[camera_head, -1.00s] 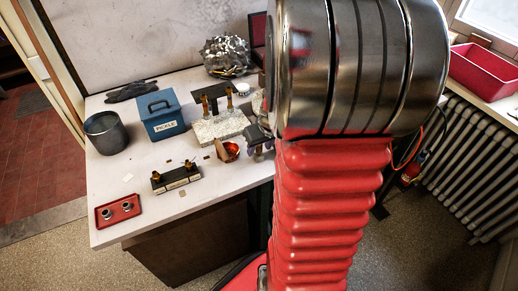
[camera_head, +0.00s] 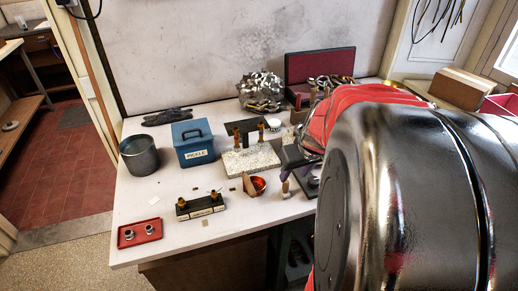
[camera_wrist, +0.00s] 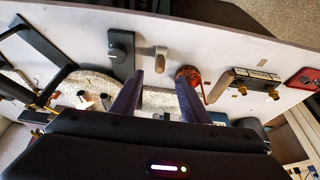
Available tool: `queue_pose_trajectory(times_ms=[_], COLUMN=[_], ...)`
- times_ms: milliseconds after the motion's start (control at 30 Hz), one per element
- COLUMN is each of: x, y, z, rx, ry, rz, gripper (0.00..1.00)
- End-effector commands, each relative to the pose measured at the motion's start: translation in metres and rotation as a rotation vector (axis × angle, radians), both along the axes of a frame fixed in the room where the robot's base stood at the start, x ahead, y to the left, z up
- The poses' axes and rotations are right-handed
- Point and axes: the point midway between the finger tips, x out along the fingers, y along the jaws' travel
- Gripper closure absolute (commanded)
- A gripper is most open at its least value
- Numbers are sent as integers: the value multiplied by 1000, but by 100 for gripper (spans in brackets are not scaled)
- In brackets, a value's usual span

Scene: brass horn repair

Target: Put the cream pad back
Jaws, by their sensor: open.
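I cannot single out the cream pad with certainty. A small pale cream-tan piece (camera_wrist: 160,59) lies on the table just beyond my fingertips in the wrist view, apart from them. Flat pale squares also lie on the table in the head view, a white one (camera_head: 154,201) and a tan one (camera_head: 205,222). My gripper (camera_wrist: 160,77) is open, with its two purple fingers apart and nothing visible between them. In the head view my fingers are small and partly hidden by my arm, right of the copper-red bowl (camera_head: 258,190).
The black holder with brass parts (camera_head: 200,206), red tray (camera_head: 139,234), blue PICKLE box (camera_head: 193,145), grey pot (camera_head: 139,156) and speckled block (camera_head: 251,160) stand on the table. In the wrist view a black fixture (camera_wrist: 121,48) stands close left of my fingers.

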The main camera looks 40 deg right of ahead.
Motion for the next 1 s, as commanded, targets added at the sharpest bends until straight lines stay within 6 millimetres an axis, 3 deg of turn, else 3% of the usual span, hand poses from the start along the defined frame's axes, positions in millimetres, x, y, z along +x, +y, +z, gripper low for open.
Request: queue_pose_trajectory(times_ms=[500,633,767,1000], x=[0,3,8,9], y=[1,10,35,110], z=[0,4,14,42], rx=[1,-1,-3,-9], ry=[0,-2,-8,-26], rz=[1,13,42,122], gripper=[58,58,58,58])
